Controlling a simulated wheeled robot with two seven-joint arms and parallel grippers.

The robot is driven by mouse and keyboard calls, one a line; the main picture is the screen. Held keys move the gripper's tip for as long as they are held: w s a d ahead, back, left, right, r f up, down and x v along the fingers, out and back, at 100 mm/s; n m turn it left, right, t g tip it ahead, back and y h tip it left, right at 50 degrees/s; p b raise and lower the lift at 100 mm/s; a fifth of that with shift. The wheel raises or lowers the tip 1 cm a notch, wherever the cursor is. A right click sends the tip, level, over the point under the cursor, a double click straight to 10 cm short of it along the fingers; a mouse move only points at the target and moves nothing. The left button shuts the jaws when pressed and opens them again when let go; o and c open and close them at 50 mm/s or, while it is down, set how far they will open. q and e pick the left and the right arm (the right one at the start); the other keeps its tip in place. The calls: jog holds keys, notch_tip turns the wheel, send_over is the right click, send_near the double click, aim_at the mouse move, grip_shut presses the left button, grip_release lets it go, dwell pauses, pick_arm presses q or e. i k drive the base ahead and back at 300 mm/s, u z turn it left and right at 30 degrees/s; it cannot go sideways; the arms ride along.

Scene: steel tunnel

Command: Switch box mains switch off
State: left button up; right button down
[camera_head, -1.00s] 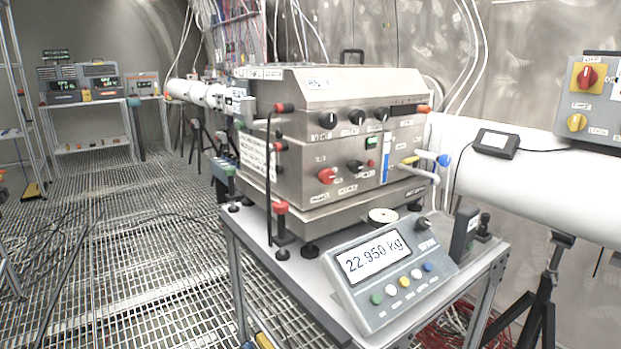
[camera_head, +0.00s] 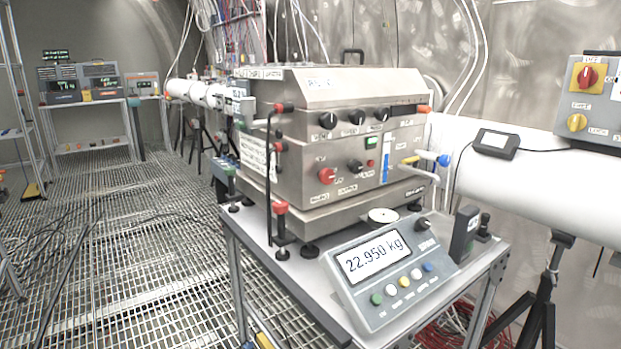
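A grey switch box (camera_head: 607,104) is at the right edge of the head view, partly cut off by the frame. It carries a red rotary switch on a yellow plate (camera_head: 588,76) near its top and a smaller yellow knob (camera_head: 576,122) below. Small labels sit on the box, too small to read surely. I cannot tell for sure which knob is the mains switch or its exact setting. Neither of my grippers is in view.
A steel machine (camera_head: 340,150) with black and red knobs stands on a metal table (camera_head: 300,275). A scale display (camera_head: 385,270) reading 22.950 kg sits in front. A white pipe (camera_head: 540,185) runs below the switch box. Grating floor (camera_head: 150,250) is open at left, with cables lying on it.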

aim_at(326, 176)
jog(key=z, duration=0.45)
jog(key=k, duration=1.05)
jog(key=z, duration=1.5)
jog(key=i, duration=1.15)
jog(key=u, duration=1.05)
jog(key=i, duration=0.45)
jog(key=u, duration=0.6)
